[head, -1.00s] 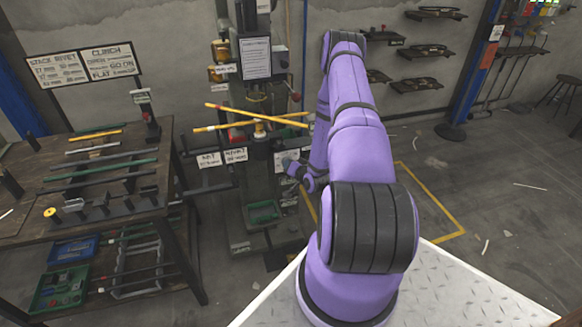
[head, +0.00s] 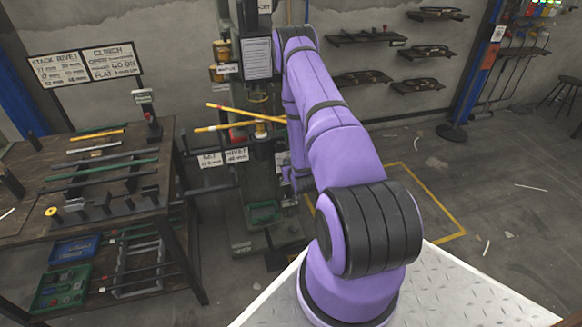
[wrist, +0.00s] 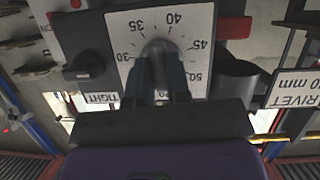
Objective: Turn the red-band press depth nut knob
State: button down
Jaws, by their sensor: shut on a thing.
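In the wrist view, my gripper (wrist: 158,78) reaches up to a pale dial plate (wrist: 125,35) marked 35, 40, 45 and 50. Its two dark fingers are shut on the grey, rounded depth nut knob (wrist: 158,46) at the middle of the dial. The fingers cover most of the knob, and I cannot make out a pointer on it. A red band (wrist: 235,27) shows at the dial's upper right. In the head view, the press (head: 256,185) stands against the wall, partly behind my arm. The dial and knob are hidden there.
A black lever knob (wrist: 83,66) sits left of the dial, above a TIGHT label (wrist: 101,98). A RIVET sign (wrist: 295,88) stands close at right. Yellow bars (head: 225,126) stick out left from the press. A workbench (head: 30,195) with rods is at left.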

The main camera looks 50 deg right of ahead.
dwell(0.3)
jog(key=c, duration=1.1)
grip_release()
jog(key=shift+s, duration=0.1)
jog(key=v, duration=1)
jog(key=shift+s+a+r, duration=0.15)
jog(key=shift+a, duration=0.2)
